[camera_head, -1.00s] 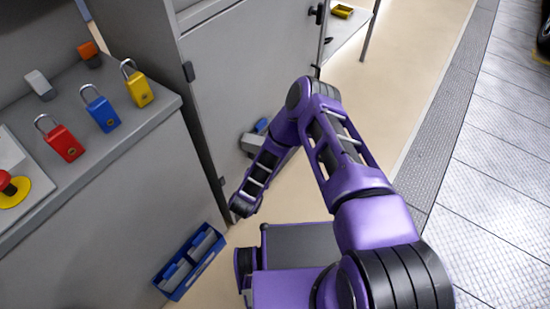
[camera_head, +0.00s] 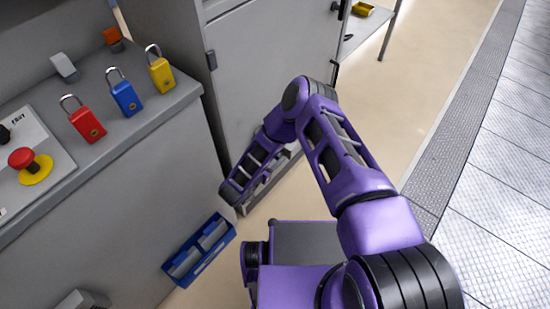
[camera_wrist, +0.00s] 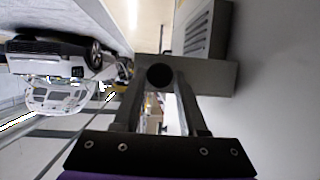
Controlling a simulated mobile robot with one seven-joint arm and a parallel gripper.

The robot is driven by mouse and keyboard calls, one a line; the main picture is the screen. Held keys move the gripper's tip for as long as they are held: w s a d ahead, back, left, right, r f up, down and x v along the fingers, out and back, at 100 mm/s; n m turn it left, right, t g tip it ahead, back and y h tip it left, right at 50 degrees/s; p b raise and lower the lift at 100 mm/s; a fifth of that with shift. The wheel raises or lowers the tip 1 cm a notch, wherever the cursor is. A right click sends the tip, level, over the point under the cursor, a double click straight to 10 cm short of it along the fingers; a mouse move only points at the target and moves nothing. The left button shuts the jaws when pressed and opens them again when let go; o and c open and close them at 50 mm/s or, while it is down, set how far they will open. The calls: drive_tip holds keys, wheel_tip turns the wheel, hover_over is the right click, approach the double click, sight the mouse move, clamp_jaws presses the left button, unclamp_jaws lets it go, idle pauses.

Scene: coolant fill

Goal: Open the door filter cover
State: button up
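The grey cabinet door (camera_head: 262,62) stands upright in the head view, its lower part hidden behind my arm. A grey edge (camera_head: 272,180), possibly the filter cover, shows low on it past my forearm. In the wrist view a grey box with dark louvre slots (camera_wrist: 207,35) projects from a pale flat surface, and looks like the door filter cover. A round dark knob-like end (camera_wrist: 160,76) lies at its lower left. My gripper (camera_wrist: 161,80) is open, with its fingertips on either side of that knob; contact is unclear. My gripper is hidden in the head view.
A grey bench (camera_head: 150,118) at left holds red, blue and yellow padlocks (camera_head: 122,95) and a red stop button (camera_head: 22,158). A blue bin (camera_head: 200,250) is at the bench's lower side. Beige floor (camera_head: 425,85) lies open at right. A white vehicle (camera_wrist: 62,70) shows in the wrist view.

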drive_tip(key=o, duration=0.3)
drive_tip(key=shift+o, duration=0.2)
drive_tip(key=p+v, duration=0.2)
drive_tip(key=v, duration=1.5)
drive_tip(key=shift+r, duration=0.15)
drive_tip(key=shift+s+a, duration=0.1)
